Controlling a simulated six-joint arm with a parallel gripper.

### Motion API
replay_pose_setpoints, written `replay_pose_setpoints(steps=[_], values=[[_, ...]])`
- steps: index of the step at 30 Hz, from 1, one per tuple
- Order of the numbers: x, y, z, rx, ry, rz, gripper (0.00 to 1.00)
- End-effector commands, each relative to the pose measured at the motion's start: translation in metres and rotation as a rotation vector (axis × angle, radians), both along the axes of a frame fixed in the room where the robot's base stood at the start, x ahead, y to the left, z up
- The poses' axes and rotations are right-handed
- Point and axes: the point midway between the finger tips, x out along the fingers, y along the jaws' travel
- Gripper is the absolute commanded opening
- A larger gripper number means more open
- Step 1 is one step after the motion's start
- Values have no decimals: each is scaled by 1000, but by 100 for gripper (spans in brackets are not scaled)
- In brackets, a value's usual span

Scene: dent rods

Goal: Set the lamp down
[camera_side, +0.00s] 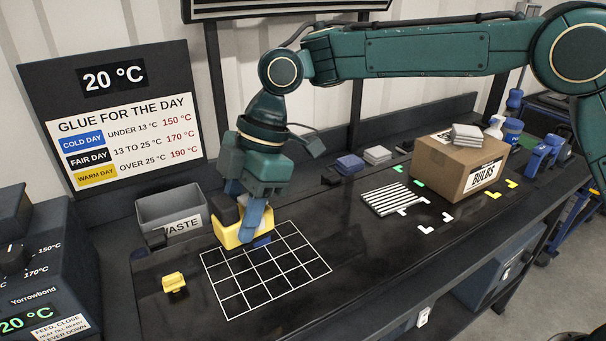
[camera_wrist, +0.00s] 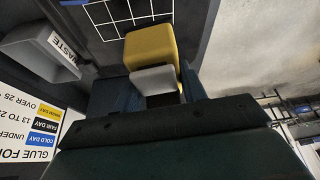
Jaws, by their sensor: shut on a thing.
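The lamp appears to be the yellow block-shaped thing with dark and grey parts (camera_side: 230,236); it also shows in the wrist view (camera_wrist: 150,44). My gripper (camera_side: 243,215) points down and is shut on it, with a blue finger across its near side. The lamp is at the far left edge of the white grid (camera_side: 265,268) on the black bench. I cannot tell whether its underside touches the bench. The fingers hide part of its body.
A grey WASTE bin (camera_side: 172,212) stands close behind and left. A small yellow piece (camera_side: 174,282) lies left of the grid. A striped grey pad (camera_side: 391,199) and a BULBS carton (camera_side: 458,168) are to the right. Most grid squares are clear.

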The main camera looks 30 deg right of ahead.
Motion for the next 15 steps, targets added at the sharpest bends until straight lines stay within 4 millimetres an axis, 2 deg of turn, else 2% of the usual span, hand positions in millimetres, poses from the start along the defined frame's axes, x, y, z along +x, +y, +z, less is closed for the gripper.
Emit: replay_pose_setpoints(steps=[1,6,15], values=[[5,-17,8,2,-2,-15,12],[14,-71,28,5,0,-44,12],[11,-163,60,1,-4,-92,12]])
